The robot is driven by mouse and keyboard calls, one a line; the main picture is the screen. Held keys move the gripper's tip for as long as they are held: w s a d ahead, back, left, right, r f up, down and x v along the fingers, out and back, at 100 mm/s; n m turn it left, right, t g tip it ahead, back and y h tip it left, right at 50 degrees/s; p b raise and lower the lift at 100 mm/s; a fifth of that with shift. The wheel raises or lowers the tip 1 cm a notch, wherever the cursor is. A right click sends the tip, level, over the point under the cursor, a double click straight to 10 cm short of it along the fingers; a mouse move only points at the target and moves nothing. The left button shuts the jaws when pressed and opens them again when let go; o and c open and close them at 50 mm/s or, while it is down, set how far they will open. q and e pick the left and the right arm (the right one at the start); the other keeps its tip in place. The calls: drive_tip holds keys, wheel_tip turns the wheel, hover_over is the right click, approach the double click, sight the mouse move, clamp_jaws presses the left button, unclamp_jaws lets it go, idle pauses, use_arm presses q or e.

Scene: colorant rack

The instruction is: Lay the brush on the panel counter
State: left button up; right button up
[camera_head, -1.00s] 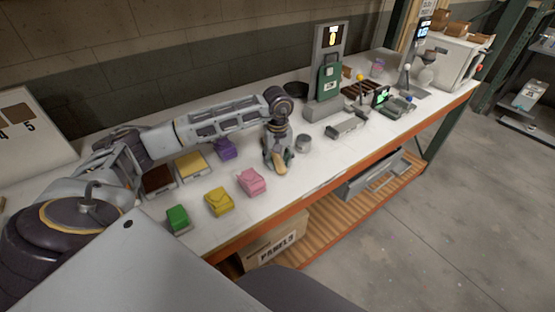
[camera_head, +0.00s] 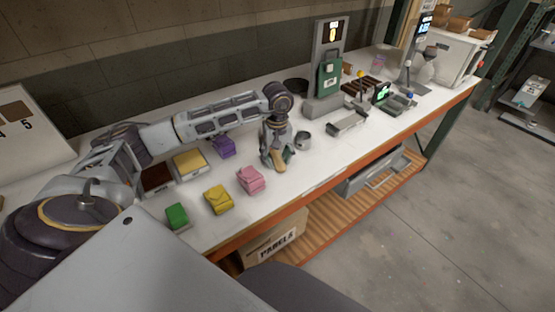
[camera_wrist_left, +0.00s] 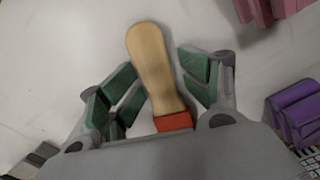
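The brush has a pale wooden handle (camera_wrist_left: 152,62) and a red collar (camera_wrist_left: 174,122); its bristle end is hidden by my gripper. In the head view the brush (camera_head: 279,161) hangs low over the white panel counter (camera_head: 317,173). My left gripper (camera_head: 277,156) points down. I cannot tell whether the brush touches the counter. My right gripper is not in view.
Pink (camera_head: 251,179), yellow (camera_head: 218,199), green (camera_head: 177,215) and purple (camera_head: 224,147) blocks stand left of the gripper. Bare counter lies in front of the gripper, up to the orange edge (camera_head: 305,200).

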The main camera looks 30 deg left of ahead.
use_arm(q)
wheel_tip(320, 180, up, 11)
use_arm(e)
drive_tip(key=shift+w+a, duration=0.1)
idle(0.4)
use_arm(q)
drive_tip(key=shift+w+d, duration=0.1)
idle(1.2)
wheel_tip(320, 180, up, 9)
drive_tip(key=p, duration=0.9)
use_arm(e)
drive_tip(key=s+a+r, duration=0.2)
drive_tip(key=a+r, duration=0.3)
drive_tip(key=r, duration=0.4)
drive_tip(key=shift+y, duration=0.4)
use_arm(q)
drive_tip(key=shift+r, duration=0.1)
